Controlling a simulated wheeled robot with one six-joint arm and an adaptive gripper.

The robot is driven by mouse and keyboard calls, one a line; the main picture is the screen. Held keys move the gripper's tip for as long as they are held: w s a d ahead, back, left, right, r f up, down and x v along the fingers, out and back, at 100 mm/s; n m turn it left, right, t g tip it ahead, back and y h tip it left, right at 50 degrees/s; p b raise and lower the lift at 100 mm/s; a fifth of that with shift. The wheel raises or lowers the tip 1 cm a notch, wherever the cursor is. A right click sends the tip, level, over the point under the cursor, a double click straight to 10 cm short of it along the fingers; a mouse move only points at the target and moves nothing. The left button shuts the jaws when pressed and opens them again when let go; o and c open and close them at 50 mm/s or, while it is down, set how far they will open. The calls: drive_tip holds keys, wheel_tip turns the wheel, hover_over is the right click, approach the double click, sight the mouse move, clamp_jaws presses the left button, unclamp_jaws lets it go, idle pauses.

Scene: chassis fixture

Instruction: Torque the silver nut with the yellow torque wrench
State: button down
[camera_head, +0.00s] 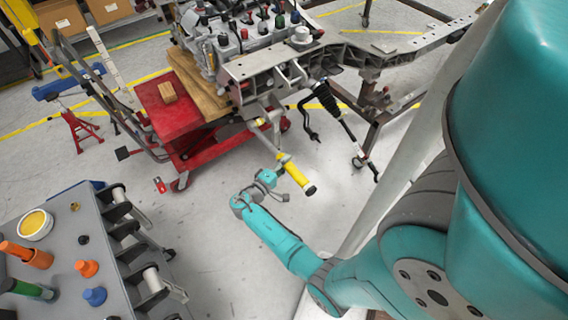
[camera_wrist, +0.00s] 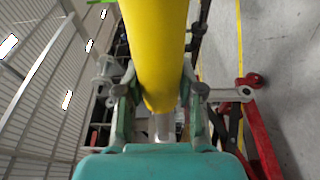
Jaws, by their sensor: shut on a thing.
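The yellow torque wrench (camera_head: 295,174) is in the middle of the head view, in front of the chassis fixture (camera_head: 290,62). Its yellow handle ends in a black cap at the lower right, and a grey shaft seems to run up and left toward the chassis. My gripper (camera_head: 281,180) is shut on the handle. In the wrist view the yellow handle (camera_wrist: 157,45) fills the top middle, between the two fingers of my gripper (camera_wrist: 161,100). I cannot make out the silver nut in either view, nor tell whether the wrench head touches anything.
A red wheeled cart (camera_head: 174,110) stands under the chassis at left. A black strut (camera_head: 335,108) hangs from the chassis right of the wrench. A grey workbench (camera_head: 62,262) with coloured tools fills the lower left. Bare floor (camera_head: 225,165) lies between bench and cart.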

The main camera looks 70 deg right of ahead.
drive_tip(key=shift+s+d, duration=0.2)
drive_tip(key=shift+d, duration=0.15)
idle(0.4)
drive_tip(key=shift+d+f+m, duration=0.1)
drive_tip(key=shift+f+m, duration=0.3)
drive_tip(key=shift+f, duration=0.3)
drive_tip(key=shift+w+d+f+m+h, duration=0.1)
drive_tip(key=shift+w+f+m+h, duration=0.1)
drive_tip(key=shift+f+m, duration=0.45)
drive_tip(key=shift+w+d+f+m+h, duration=0.1)
drive_tip(key=shift+w+f+m, duration=0.15)
drive_tip(key=shift+f, duration=0.8)
idle(1.0)
drive_tip(key=shift+f, duration=0.3)
drive_tip(key=shift+d+f+m, duration=0.1)
drive_tip(key=shift+f+m, duration=0.05)
drive_tip(key=shift+m, duration=0.15)
drive_tip(key=shift+v, duration=1.05)
drive_tip(key=shift+w, duration=0.15)
drive_tip(key=shift+w+a, duration=0.45)
drive_tip(key=shift+a, duration=0.25)
drive_tip(key=shift+w+a, duration=0.4)
drive_tip(key=shift+a, duration=0.3)
drive_tip(key=shift+w+a, duration=0.45)
drive_tip(key=shift+a, duration=0.25)
drive_tip(key=shift+g, duration=0.3)
